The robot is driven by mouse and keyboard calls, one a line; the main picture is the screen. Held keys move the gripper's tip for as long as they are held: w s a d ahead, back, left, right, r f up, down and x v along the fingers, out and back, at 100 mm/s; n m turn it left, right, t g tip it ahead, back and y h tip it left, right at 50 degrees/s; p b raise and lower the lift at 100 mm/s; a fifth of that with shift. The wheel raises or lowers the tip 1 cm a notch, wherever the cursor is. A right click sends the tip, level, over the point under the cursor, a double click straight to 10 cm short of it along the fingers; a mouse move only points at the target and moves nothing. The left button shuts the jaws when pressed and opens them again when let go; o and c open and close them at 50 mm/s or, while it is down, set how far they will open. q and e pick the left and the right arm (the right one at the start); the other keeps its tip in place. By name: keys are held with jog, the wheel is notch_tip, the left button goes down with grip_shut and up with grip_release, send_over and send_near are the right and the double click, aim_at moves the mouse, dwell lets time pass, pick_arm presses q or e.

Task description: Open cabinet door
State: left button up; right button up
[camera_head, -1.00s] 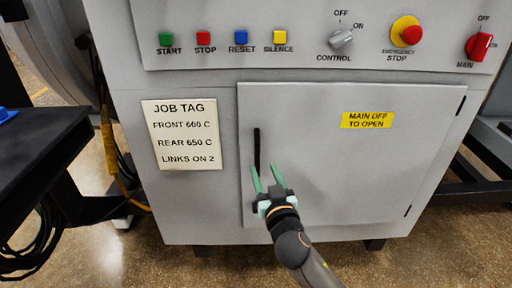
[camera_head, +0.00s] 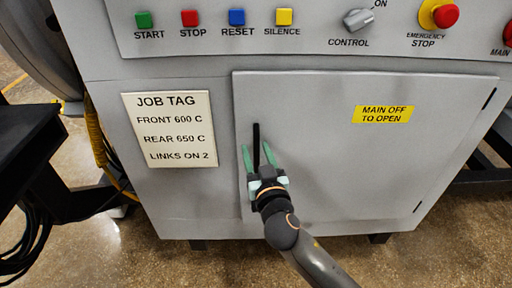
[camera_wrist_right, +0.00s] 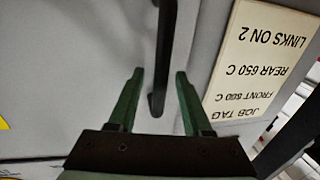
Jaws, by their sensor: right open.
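The grey cabinet door (camera_head: 340,150) is shut, with hinges on its right edge and a black vertical bar handle (camera_head: 256,143) near its left edge. My right gripper (camera_head: 257,150) is open in front of the door, its green fingers on either side of the handle's lower part. The right wrist view shows the handle (camera_wrist_right: 164,55) with its end between the two open fingers (camera_wrist_right: 157,85). I cannot tell whether a finger touches it. My left gripper is not in view.
Above the door is a panel with coloured buttons, a control knob (camera_head: 358,20) and a red emergency stop (camera_head: 445,15). A job tag (camera_head: 170,130) is left of the door. A yellow label (camera_head: 383,115) is on the door. A black table (camera_head: 28,130) stands at the left.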

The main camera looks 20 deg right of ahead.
jog(key=shift+c, duration=0.2)
grip_shut()
jog(key=shift+r, duration=0.1)
dwell(1.2)
